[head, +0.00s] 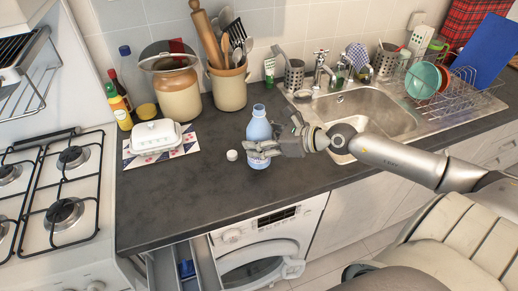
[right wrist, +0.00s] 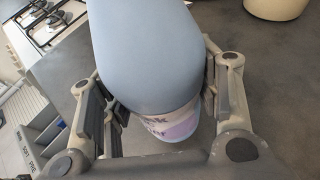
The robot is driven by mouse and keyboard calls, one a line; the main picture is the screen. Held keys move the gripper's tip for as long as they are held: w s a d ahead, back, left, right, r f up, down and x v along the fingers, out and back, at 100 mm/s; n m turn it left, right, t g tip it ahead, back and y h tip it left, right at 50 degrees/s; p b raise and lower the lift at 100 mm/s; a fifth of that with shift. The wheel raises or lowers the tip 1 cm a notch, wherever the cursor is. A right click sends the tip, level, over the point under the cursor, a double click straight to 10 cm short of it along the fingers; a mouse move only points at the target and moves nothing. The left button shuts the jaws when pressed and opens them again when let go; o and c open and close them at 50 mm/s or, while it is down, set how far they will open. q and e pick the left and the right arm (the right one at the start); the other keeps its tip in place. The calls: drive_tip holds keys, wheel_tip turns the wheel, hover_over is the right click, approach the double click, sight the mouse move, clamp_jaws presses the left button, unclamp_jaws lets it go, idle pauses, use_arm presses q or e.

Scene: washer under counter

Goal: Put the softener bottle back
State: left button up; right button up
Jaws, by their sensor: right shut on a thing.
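The softener bottle (head: 259,128) is light blue with a pale label and stands upright on the dark countertop near its front edge. My right gripper (head: 264,150) reaches in from the right and is shut around the lower part of the bottle. In the right wrist view the bottle (right wrist: 155,60) fills the middle, between the two fingers of the gripper (right wrist: 160,115). A white cap (head: 232,155) lies on the counter just left of the bottle. My left gripper is not in view.
A washer (head: 265,245) sits under the counter with its door ajar and its detergent drawer (head: 185,265) pulled out. A white butter dish (head: 156,136), crocks (head: 228,88) and small bottles stand behind and left. The sink (head: 365,110) is right. The counter's front left (head: 170,205) is clear.

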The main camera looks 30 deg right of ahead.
drive_tip(key=shift+w+f, duration=0.2)
drive_tip(key=shift+f, duration=1.45)
drive_tip(key=o, duration=1.4)
drive_tip(key=shift+s+f, duration=0.1)
drive_tip(key=shift+f, duration=0.1)
